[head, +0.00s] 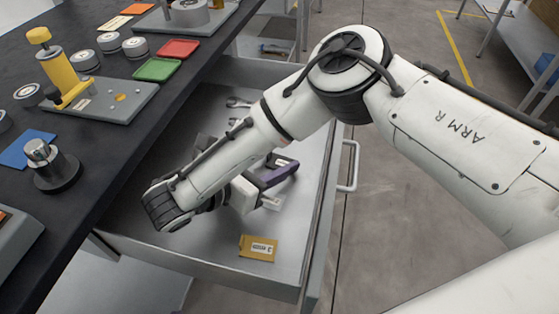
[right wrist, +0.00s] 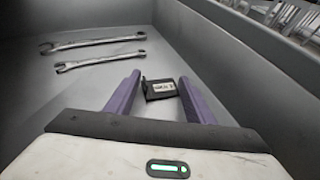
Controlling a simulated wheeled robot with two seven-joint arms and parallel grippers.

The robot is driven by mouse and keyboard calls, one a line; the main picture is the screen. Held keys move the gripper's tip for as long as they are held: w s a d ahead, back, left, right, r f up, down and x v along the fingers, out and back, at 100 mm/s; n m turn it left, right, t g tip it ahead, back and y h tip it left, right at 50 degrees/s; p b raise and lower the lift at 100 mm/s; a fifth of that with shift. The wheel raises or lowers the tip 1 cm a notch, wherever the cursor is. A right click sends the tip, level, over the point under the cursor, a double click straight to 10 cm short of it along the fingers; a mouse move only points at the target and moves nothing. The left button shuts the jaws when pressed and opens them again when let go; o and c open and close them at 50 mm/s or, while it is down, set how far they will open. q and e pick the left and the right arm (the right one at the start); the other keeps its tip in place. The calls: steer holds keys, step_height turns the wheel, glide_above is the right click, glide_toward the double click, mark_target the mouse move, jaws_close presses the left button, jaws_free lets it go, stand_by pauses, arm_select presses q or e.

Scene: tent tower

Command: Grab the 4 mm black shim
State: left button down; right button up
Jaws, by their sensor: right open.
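The black shim (right wrist: 159,88) is a small dark plate with a white label, lying on the drawer floor in the right wrist view. My right gripper (right wrist: 160,79) is open, with one purple finger on each side of the shim. There is a visible gap between the shim and each finger. In the head view my right gripper (head: 275,176) reaches down into the open drawer, and I cannot make out the black shim there. The label's number is too small to read surely. My left gripper is not in view.
The open metal drawer (head: 190,250) also holds a yellow-brown labelled shim (head: 258,248) near its front and two wrenches (right wrist: 95,45). The drawer walls stand close around my arm. The dark bench top (head: 95,190) at left carries a yellow clamp (head: 62,72) and trays.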

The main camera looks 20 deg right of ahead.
steer(key=shift+s+f, duration=0.1)
steer(key=shift+f, duration=0.1)
jaws_close()
